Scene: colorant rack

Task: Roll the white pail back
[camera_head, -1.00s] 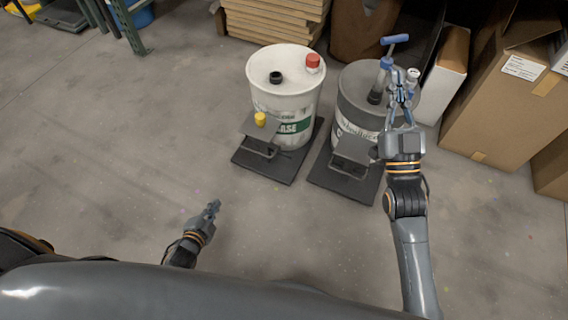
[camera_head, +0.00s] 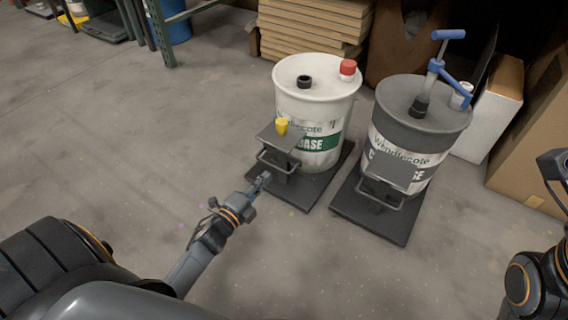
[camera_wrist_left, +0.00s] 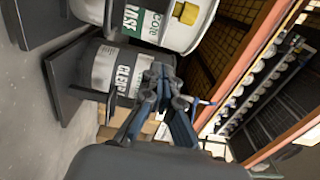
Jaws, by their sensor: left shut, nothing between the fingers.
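The white pail (camera_head: 312,95) stands upright on a dark wheeled base (camera_head: 335,178), with a black cap and a red cap on its lid. A dark bar handle (camera_head: 278,163) and a small plate (camera_head: 279,136) with a yellow cap (camera_head: 282,126) are at its front. My left gripper (camera_head: 264,181) is shut and empty, close to the front left of the handle; I cannot tell whether it touches. In the left wrist view the fingers (camera_wrist_left: 160,88) are together, with the white pail (camera_wrist_left: 150,28) above them. My right gripper (camera_head: 555,165) is partly cut off at the right edge.
A grey pail (camera_head: 405,120) with a blue-handled pump (camera_head: 436,70) stands on its own dark base (camera_head: 380,215), just right of the white pail. Stacked boards (camera_head: 315,28) are behind. Cardboard boxes (camera_head: 530,130) stand at right.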

